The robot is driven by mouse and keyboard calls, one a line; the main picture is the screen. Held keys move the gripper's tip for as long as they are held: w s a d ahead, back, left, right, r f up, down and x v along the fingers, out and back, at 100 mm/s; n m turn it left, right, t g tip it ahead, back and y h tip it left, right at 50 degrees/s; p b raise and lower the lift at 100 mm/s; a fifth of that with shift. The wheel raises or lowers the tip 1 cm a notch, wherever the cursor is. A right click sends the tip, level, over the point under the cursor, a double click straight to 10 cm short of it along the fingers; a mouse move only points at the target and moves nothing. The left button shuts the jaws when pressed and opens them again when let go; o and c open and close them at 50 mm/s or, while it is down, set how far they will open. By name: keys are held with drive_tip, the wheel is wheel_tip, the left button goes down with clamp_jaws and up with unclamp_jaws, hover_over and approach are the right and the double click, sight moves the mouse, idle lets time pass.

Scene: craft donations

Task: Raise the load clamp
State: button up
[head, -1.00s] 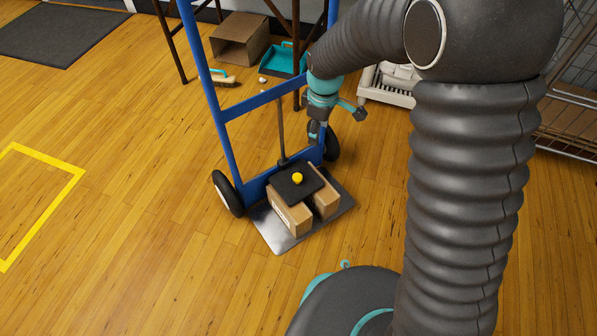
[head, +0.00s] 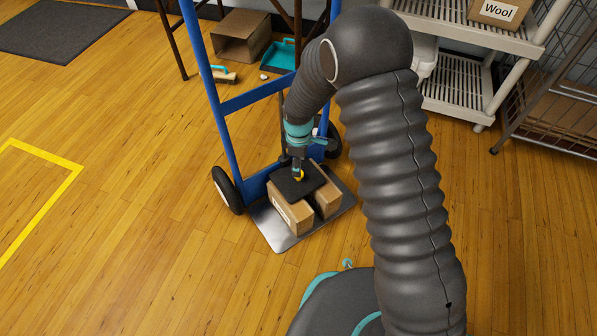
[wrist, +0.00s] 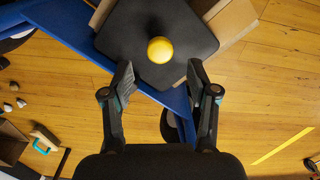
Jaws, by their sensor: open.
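The load clamp is a black plate (head: 290,187) with a yellow knob (head: 300,175), lying on top of cardboard boxes (head: 293,215) on the metal toe plate of a blue hand truck (head: 226,150). In the wrist view the clamp's black plate (wrist: 130,40) and yellow knob (wrist: 160,50) are ahead of the fingers. My gripper (head: 298,172) is just above the clamp, close to the knob. In the wrist view my gripper (wrist: 160,82) is open and empty, its fingers apart on either side below the knob. The clamp's rod is mostly hidden by my arm in the head view.
A cardboard box (head: 240,38), a teal dustpan (head: 279,56) and a brush (head: 223,76) lie behind the hand truck. A white shelf rack (head: 470,90) stands at back right.

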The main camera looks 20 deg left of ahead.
drive_tip(key=shift+f, duration=2.35)
drive_tip(key=shift+r, duration=0.1)
clamp_jaws()
